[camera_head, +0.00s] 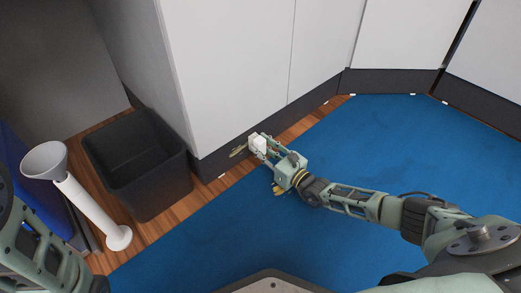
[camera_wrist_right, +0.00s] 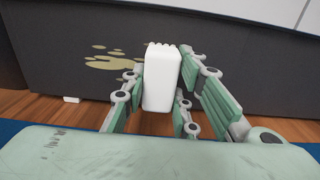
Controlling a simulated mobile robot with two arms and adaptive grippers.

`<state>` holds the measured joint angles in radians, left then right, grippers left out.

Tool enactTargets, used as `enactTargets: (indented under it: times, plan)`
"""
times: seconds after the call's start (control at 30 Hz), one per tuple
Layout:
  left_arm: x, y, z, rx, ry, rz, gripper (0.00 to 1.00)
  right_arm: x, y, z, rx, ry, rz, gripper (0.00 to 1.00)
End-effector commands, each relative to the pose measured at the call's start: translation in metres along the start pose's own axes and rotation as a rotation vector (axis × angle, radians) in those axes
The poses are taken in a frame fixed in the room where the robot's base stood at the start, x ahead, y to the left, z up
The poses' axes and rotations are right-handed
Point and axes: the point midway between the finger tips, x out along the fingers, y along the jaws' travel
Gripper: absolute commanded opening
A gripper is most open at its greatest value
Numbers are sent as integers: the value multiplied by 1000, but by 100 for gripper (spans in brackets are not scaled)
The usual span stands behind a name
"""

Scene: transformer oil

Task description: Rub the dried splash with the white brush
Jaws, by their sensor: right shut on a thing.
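The dried splash (camera_head: 238,151) is a set of tan-yellow blotches low on the dark base strip of the white cabinet. In the right wrist view the splash (camera_wrist_right: 112,63) lies just left of the brush. The white brush (camera_head: 258,143) is a small white block, held upright in the right wrist view (camera_wrist_right: 162,85). My right gripper (camera_head: 264,149) is shut on it, with a finger on each side (camera_wrist_right: 165,80). The brush is in front of the strip; I cannot tell whether it touches. My left arm shows at the lower left, but its gripper is out of view.
A black open bin (camera_head: 140,165) stands left of the cabinet (camera_head: 235,60). A white stand with a funnel-like top (camera_head: 90,210) is further left. A yellowish patch (camera_head: 280,190) shows beside my right gripper. The blue mat (camera_head: 215,230) is largely clear.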

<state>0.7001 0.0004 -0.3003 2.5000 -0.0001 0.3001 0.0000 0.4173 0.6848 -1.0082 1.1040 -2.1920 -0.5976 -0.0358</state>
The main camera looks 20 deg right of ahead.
Motion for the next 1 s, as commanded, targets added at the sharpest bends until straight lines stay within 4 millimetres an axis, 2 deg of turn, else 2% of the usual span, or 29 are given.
enactTargets:
  times: [0.4, 0.67, 1.0]
  plan:
    - [9, -2, 3, 0, 0, 0, 40, 1, 33, 2, 3, -1, 3, 6]
    - [11, -2, 4, 0, 0, 0, 40, 0, 43, 2, 3, -1, 4, 6]
    - [17, -4, 6, 0, 0, 0, 40, -2, 68, 1, 3, 0, 1, 6]
